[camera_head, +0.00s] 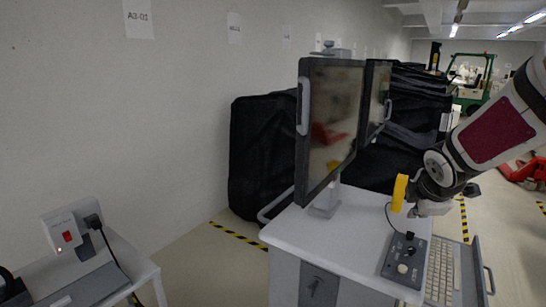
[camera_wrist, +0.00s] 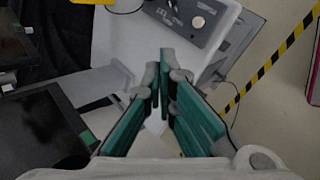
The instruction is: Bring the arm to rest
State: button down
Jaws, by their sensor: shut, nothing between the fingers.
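My arm comes in from the right in the head view, with my gripper (camera_head: 428,207) above the white cart top (camera_head: 300,230). In the wrist view my gripper (camera_wrist: 163,72) has its teal and grey fingers together at the tips, with nothing between them. A grey control panel (camera_head: 405,262) with a pale knob lies on the cart below the gripper. The panel also shows at the top of the wrist view (camera_wrist: 185,18), apart from the fingers.
Two monitors (camera_head: 332,125) stand on the cart, left of my arm. A keyboard (camera_head: 440,268) is at its right edge. Black covered carts (camera_head: 262,150) line the wall. A side table (camera_head: 125,265) with a switch box (camera_head: 68,236) is at lower left. Striped floor tape (camera_wrist: 268,65) runs beside the cart.

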jog(key=s+a+r+m+y, duration=0.1)
jog(key=s+a+m, duration=0.4)
jog(key=s, duration=0.3)
jog(key=s+a+r+m+g+y+b, duration=0.1)
jog(key=s+a+r+m, duration=0.1)
jog(key=s+a+m, duration=0.3)
jog(key=s+a+r+m+y, duration=0.1)
jog(key=s+a+m, duration=0.4)
jog(key=s, duration=0.8)
jog(key=shift+s+r+m+g+b, duration=0.15)
jog(key=shift+r+m+g+b, duration=0.15)
jog(key=shift+r+g, duration=0.1)
jog(key=shift+a, duration=0.15)
